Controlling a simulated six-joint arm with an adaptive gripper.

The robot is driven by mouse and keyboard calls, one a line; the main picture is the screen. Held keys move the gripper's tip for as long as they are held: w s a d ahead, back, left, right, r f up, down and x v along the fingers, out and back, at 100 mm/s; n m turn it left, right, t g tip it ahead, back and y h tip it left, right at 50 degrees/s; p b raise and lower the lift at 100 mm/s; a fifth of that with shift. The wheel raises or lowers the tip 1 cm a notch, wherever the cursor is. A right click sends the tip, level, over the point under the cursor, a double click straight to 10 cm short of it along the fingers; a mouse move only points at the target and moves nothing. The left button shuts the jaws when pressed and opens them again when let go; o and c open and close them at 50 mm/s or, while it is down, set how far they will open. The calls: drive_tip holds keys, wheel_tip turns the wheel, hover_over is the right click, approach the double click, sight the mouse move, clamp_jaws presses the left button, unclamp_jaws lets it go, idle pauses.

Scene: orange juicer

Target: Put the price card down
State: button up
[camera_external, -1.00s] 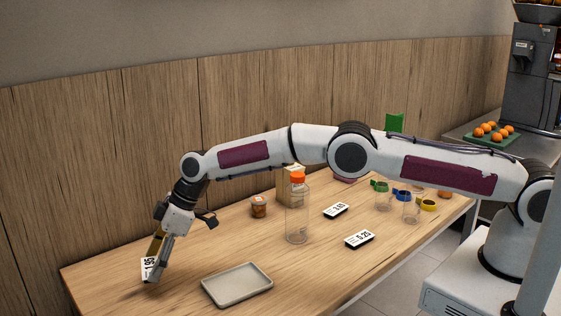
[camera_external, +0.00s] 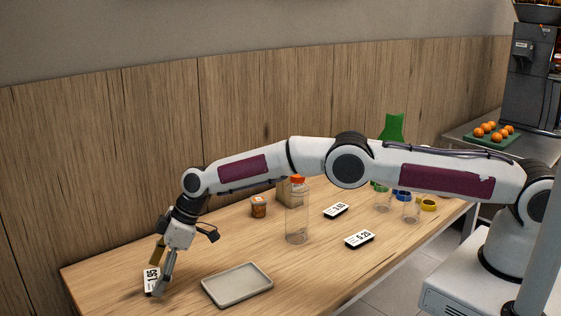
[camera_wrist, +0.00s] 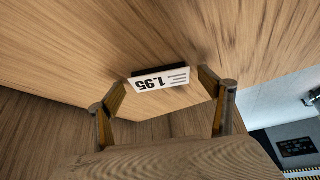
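The white price card (camera_external: 151,282) marked 1.95, with a black back, rests on the wooden table at its left end. In the wrist view the card (camera_wrist: 158,83) lies between the fingertips, with a gap on both sides. My gripper (camera_external: 161,267) is just above and beside the card, pointing down, with its fingers spread. In the wrist view my gripper (camera_wrist: 163,88) is open and holds nothing.
A grey tray (camera_external: 237,285) lies right of the card. A clear bottle (camera_external: 297,215) with an orange cap and a small jar (camera_external: 258,207) stand further right. Two other price cards (camera_external: 360,239) (camera_external: 336,211) lie beyond. Bare table surrounds the card.

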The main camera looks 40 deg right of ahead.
drive_tip(key=shift+d+r, duration=0.1)
drive_tip(key=shift+r, duration=0.3)
drive_tip(key=shift+d+r, duration=0.1)
drive_tip(key=shift+r, duration=0.05)
drive_tip(key=v, duration=1.1)
idle(0.6)
drive_tip(key=shift+r, duration=0.1)
idle(0.7)
